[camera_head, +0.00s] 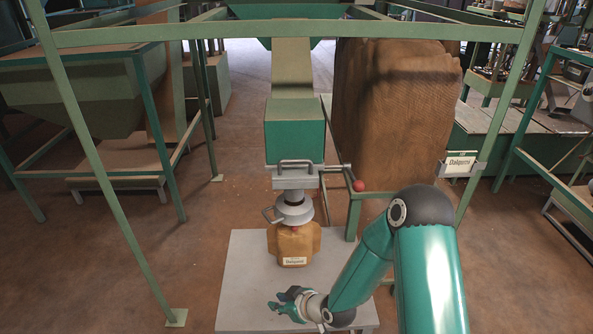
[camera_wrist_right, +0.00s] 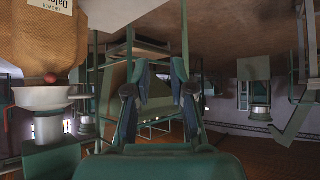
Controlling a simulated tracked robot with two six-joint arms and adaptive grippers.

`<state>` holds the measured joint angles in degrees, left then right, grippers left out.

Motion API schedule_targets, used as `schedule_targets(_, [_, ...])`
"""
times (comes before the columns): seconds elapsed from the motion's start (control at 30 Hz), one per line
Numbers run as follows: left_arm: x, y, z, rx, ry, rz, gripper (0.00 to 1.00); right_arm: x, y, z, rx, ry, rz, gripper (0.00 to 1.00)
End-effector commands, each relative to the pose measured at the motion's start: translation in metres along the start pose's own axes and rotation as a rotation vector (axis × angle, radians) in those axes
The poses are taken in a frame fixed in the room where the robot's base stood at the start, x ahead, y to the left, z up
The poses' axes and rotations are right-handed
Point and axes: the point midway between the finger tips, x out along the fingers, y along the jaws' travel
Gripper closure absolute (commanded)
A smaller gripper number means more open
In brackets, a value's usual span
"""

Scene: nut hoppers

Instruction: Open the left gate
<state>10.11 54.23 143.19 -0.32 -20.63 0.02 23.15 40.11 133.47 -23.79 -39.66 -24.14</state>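In the head view a green hopper box (camera_head: 294,132) ends in a grey gate plate with a bar handle (camera_head: 296,163) on its front. Below it is a grey round spout (camera_head: 294,207) with a second handle (camera_head: 268,215) on its left side. A brown sack (camera_head: 293,240) hangs at the spout, above a grey platform. My right gripper (camera_head: 284,304) is low over the platform, in front of and below the sack, apart from both handles. In the right wrist view its two fingers (camera_wrist_right: 158,82) are spread with nothing between them. My left gripper is not in view.
The grey platform (camera_head: 240,285) is otherwise bare. A red knob (camera_head: 358,185) sits beside the spout on the green frame. Green frame posts (camera_head: 100,180) slope down at left, and a labelled plate (camera_head: 460,163) is at right.

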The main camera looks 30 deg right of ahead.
Motion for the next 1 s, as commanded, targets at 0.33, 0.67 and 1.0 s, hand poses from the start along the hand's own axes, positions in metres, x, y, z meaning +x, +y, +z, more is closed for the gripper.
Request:
schedule_targets(0.33, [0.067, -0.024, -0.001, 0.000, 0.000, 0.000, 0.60, -0.161, 0.198, -0.144, -1.255, 0.573, 0.661, 0.77])
schedule_targets(0.67, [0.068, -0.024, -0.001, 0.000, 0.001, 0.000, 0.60, -0.202, 0.200, -0.171, -1.566, 0.612, 0.777, 0.77])
schedule_targets(1.0, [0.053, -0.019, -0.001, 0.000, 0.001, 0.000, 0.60, -0.160, 0.202, -0.223, -1.561, 0.615, 0.773, 0.77])
